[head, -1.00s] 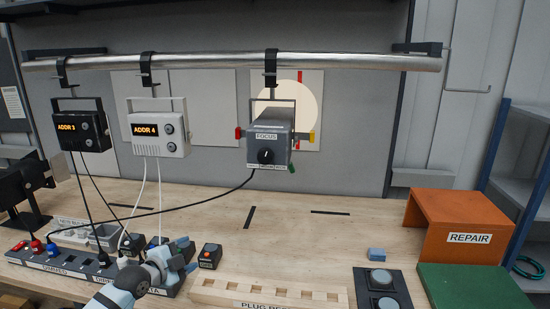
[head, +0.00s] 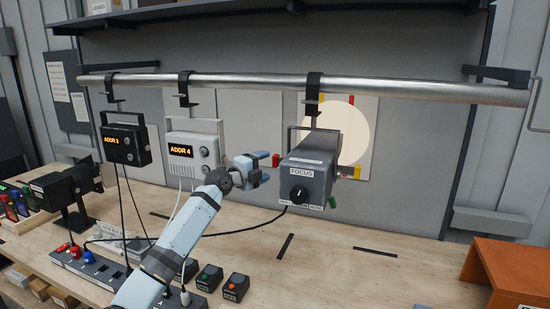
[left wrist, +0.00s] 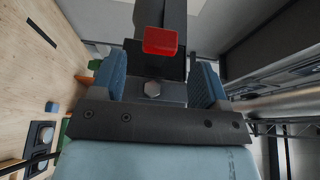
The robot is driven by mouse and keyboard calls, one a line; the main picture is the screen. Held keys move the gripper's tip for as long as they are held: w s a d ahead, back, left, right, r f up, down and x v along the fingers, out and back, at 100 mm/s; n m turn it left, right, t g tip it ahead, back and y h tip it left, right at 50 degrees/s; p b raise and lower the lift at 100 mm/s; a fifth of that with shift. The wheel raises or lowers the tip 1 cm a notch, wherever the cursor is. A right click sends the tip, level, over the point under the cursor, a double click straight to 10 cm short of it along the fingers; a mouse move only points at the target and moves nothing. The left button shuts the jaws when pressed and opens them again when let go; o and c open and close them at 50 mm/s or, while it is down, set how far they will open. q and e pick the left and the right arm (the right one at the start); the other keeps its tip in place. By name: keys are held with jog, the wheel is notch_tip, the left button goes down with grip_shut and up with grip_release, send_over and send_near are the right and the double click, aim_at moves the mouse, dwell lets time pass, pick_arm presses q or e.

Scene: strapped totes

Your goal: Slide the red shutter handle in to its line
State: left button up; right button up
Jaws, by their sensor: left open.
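The grey FOCUS lamp (head: 312,165) hangs from the rail by a black clamp. Its red shutter handle (head: 276,160) sticks out on the lamp's left side. My left gripper (head: 264,167) is open just left of the lamp, close to the handle. In the left wrist view, the red handle (left wrist: 160,41) shows ahead of the gap between the blue-grey fingers (left wrist: 158,76), on the dark lamp body. I cannot tell whether the fingers touch it. The line for the handle cannot be made out. My right gripper is not in view.
The ADDR 4 unit (head: 194,150) hangs close behind my left arm, and the ADDR 3 unit (head: 125,144) farther left. The rail (head: 420,90) runs above. A yellow handle (head: 357,172) and a green one (head: 332,202) are on the lamp. A cable (head: 245,230) crosses the bench.

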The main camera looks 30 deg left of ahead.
aim_at(273, 162)
pick_arm(q)
jog(key=w, duration=0.2)
jog(key=w+p, duration=0.1)
jog(key=w, duration=0.1)
jog(key=shift+d+r, duration=0.1)
jog(key=shift+d, duration=0.2)
jog(key=shift+w+d, duration=0.1)
jog(key=shift+w, duration=0.5)
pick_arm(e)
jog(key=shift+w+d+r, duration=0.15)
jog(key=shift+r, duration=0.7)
